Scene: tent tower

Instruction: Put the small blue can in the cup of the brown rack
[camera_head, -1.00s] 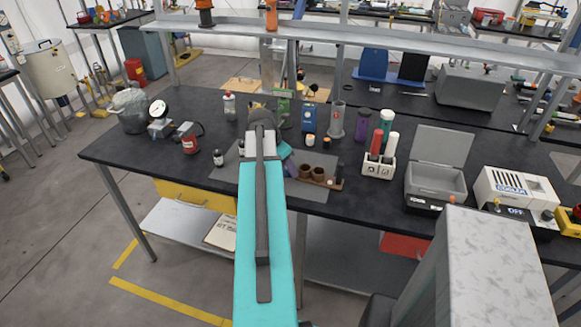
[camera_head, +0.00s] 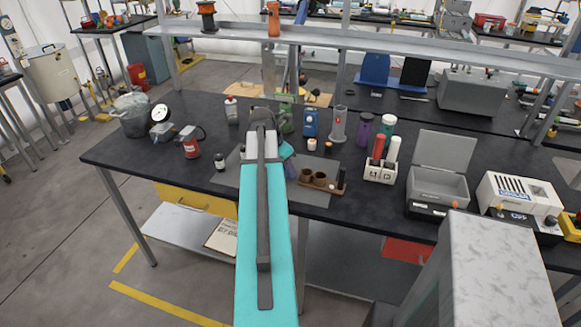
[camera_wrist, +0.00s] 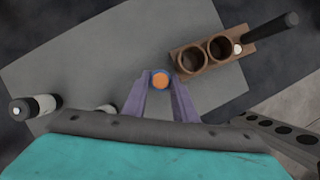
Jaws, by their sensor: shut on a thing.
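In the wrist view my gripper (camera_wrist: 161,76) has its two purple fingers closed on the small blue can (camera_wrist: 160,80). I see the can end-on: a round orange top with a thin blue rim. The brown rack (camera_wrist: 203,67) lies to the upper right of the can, apart from it. It has two open round cups and a dark rod standing at its far end. In the head view the brown rack (camera_head: 333,187) is just right of my arm. My arm hides the can there; one purple finger shows.
A white holder with red and white tubes (camera_head: 380,172) stands right of the rack. Taller bottles stand behind.

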